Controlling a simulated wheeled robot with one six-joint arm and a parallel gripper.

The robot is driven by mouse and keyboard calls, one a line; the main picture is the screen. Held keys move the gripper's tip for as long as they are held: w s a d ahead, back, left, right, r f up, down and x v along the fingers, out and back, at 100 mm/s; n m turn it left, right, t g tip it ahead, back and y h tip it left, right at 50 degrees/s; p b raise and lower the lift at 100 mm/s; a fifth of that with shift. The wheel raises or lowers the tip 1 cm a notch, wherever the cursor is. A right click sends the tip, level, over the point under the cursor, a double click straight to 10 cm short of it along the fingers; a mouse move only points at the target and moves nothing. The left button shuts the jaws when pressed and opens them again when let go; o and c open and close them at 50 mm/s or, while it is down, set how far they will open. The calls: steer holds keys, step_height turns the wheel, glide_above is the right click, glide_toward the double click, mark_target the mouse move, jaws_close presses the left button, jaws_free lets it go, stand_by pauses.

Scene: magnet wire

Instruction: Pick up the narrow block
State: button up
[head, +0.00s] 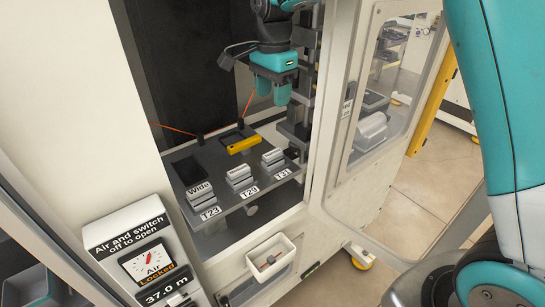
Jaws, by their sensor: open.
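Three stepped grey blocks stand in a row on a grey shelf (238,194) inside the open machine. The left block (200,194) is marked "Wide" and has the tag T23 in front. The middle block (240,177) has the tag T29; its top word is too small to read. The right block (273,160), with the tag T31, looks smallest; its top word is also unreadable, and it appears to be the narrow block. My gripper (273,90), with teal fingers, is open and empty, pointing down above and behind the right block, apart from it.
A dark fixture with a yellow bar (243,145) sits behind the blocks. A thin orange wire (175,129) runs near it. Grey stacked machine parts (297,128) stand close right of the blocks. A white bin (271,258) hangs below. The glazed door (385,120) is at right.

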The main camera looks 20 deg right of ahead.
steer(key=p, duration=0.4)
glide_above(273, 153)
steer(key=shift+m, duration=0.3)
steer(key=f, duration=1.2)
steer(key=shift+w+f, duration=0.15)
steer(key=shift+w, duration=0.15)
steer(key=shift+s+f+p, duration=0.2)
steer(key=shift+f+p, duration=1.4)
steer(key=shift+f, duration=1.1)
steer(key=c, duration=0.8)
steer(key=shift+r, duration=0.1)
